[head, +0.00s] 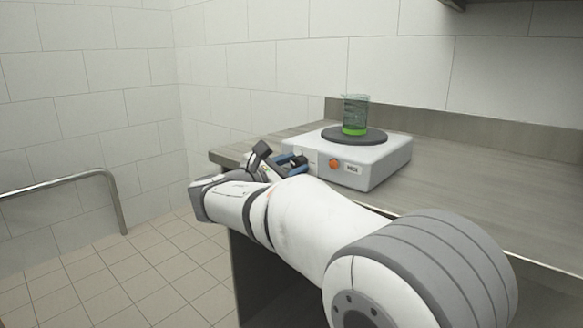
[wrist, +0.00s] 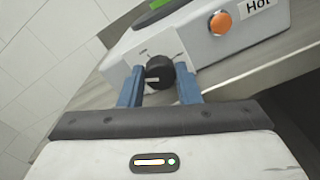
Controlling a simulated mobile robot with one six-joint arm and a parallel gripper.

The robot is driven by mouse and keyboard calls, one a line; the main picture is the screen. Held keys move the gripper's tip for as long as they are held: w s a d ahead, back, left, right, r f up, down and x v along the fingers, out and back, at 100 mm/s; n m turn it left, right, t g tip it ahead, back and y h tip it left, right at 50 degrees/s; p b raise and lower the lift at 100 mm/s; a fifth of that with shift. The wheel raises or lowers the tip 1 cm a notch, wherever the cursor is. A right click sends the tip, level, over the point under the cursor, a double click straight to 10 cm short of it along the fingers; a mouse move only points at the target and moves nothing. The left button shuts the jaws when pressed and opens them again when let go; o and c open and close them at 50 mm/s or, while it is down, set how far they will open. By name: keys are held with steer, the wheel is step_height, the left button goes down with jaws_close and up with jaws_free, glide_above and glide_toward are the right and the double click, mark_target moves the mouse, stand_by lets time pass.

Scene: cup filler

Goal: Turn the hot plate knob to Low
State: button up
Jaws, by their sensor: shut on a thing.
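The white hot plate (head: 378,168) stands on the metal counter, and its front panel also shows in the wrist view (wrist: 216,47). Its black knob (wrist: 160,72) has a light pointer mark and sits at the panel's left end in the wrist view. My gripper (wrist: 160,92) has its two blue fingers on either side of the knob, shut on it. In the head view my gripper (head: 291,164) is at the front left of the hot plate, and the arm hides the knob. The markings around the knob are too small to read.
A glass beaker (head: 355,112) with green liquid stands on the dark round plate (head: 374,138). An orange button or light (head: 334,164) and a "Hot" label (head: 353,169) are on the front panel. The counter (head: 470,190) is clear to the right. A metal rail (head: 70,181) is at left.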

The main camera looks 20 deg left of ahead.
steer(key=m, duration=0.1)
steer(key=m+b, duration=0.1)
steer(key=m, duration=0.1)
steer(key=m+b, duration=0.1)
steer(key=shift+f+m, duration=0.25)
steer(key=shift+m, duration=0.05)
steer(key=m+b, duration=0.2)
steer(key=m, duration=0.2)
stand_by(0.3)
steer(key=o, duration=1)
steer(key=shift+s+r, duration=0.1)
steer(key=shift+d, duration=0.1)
